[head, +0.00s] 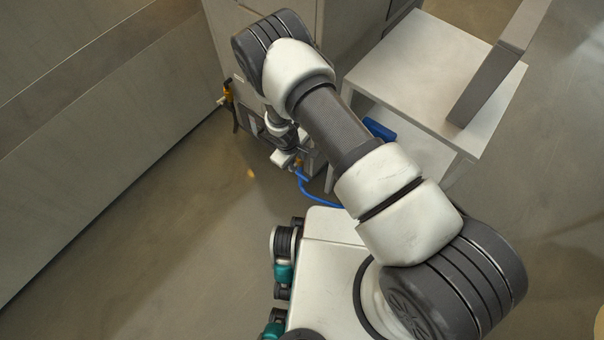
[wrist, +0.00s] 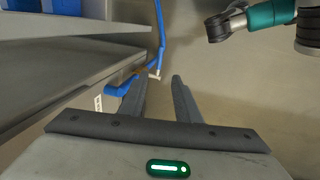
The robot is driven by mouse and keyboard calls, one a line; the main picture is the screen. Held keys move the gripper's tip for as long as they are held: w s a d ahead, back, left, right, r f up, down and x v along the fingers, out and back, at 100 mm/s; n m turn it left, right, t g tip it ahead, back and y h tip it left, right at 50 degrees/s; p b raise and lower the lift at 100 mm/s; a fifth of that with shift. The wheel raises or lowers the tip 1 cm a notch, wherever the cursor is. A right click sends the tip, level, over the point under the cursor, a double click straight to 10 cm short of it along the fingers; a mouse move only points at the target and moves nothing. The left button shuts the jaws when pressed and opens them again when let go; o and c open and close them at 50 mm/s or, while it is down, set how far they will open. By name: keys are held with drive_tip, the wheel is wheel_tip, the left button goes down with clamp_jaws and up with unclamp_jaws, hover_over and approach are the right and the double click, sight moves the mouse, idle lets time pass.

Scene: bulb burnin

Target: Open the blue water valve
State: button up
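The blue valve handle (wrist: 116,91) shows in the wrist view, low on the side of a grey cabinet, beside a small pale fitting (wrist: 154,74). A blue hose (wrist: 161,40) runs from the fitting; it also shows in the head view (head: 311,196). My gripper (wrist: 160,79) is open, with nothing seen between its fingers. The handle lies just left of the left finger, which partly covers its right end; I cannot tell whether they touch. In the head view my arm and wrist hide most of the valve area.
A white shelf cart (head: 410,65) stands right of my arm, with a blue object (head: 379,129) on its lower level. A yellow fitting (head: 228,92) is on the cabinet's left. A wall (head: 100,110) runs along the left. The floor (head: 190,220) between is clear.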

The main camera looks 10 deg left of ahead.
sight(303, 176)
drive_tip(key=f+b, duration=0.1)
drive_tip(key=f, duration=0.4)
drive_tip(key=w+d+f+b, duration=0.1)
drive_tip(key=f+b, duration=0.1)
drive_tip(key=f, duration=0.3)
drive_tip(key=w+f+b, duration=0.1)
drive_tip(key=f, duration=0.3)
drive_tip(key=shift+w+d+f, duration=0.25)
drive_tip(key=shift+d+f, duration=0.05)
drive_tip(key=shift+f, duration=0.1)
drive_tip(key=shift+c, duration=0.3)
clamp_jaws()
